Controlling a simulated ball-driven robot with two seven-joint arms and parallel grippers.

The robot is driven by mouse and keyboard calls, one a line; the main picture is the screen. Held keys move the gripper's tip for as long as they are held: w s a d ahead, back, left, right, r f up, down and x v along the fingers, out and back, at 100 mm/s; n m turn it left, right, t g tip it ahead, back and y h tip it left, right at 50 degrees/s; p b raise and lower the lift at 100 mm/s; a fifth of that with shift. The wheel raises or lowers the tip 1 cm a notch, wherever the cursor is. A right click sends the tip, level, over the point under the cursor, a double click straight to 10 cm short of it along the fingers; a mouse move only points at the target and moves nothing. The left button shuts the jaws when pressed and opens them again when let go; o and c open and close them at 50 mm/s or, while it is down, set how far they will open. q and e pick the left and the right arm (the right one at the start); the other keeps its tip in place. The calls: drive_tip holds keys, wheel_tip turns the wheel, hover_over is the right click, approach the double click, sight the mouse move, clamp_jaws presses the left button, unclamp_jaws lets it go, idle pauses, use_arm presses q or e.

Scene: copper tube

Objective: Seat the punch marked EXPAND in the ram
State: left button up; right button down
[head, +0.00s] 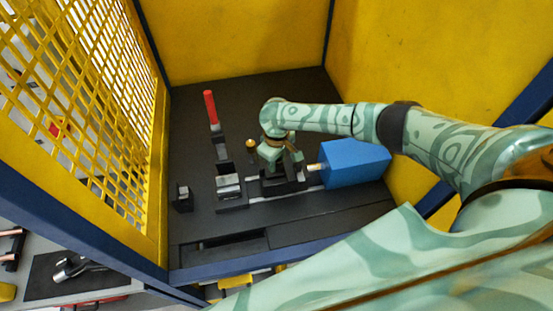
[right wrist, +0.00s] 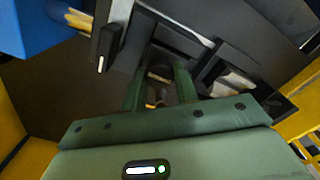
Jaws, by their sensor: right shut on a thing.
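My right gripper (head: 280,164) reaches down beside the blue press body, above the dark holder on the rail. In the right wrist view its two green fingers (right wrist: 160,88) are shut on a small dark piece (right wrist: 158,74), apparently the punch. Fingers and shadow hide most of it, and no EXPAND marking is readable. The ram (head: 314,167) appears as a short pale rod coming out of the blue body (head: 354,163), just right of the gripper. I cannot tell whether the held piece touches the ram or the holder. My left gripper is not in view.
A grey clamp block (head: 228,186) stands left on the rail. A red-handled lever (head: 211,107) rises behind it. A brass knob (head: 251,144) stands close left of my gripper. A small dark block (head: 183,198) is further left. Yellow walls and mesh enclose the bench.

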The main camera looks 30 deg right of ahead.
drive_tip(key=shift+f, duration=0.1)
drive_tip(key=c, duration=1)
unclamp_jaws()
drive_tip(key=shift+s, duration=0.1)
wheel_tip(320, 180, up, 16)
drive_tip(key=p, duration=0.2)
drive_tip(key=shift+r+p, duration=0.25)
drive_tip(key=shift+p, duration=0.15)
drive_tip(key=shift+f, duration=0.1)
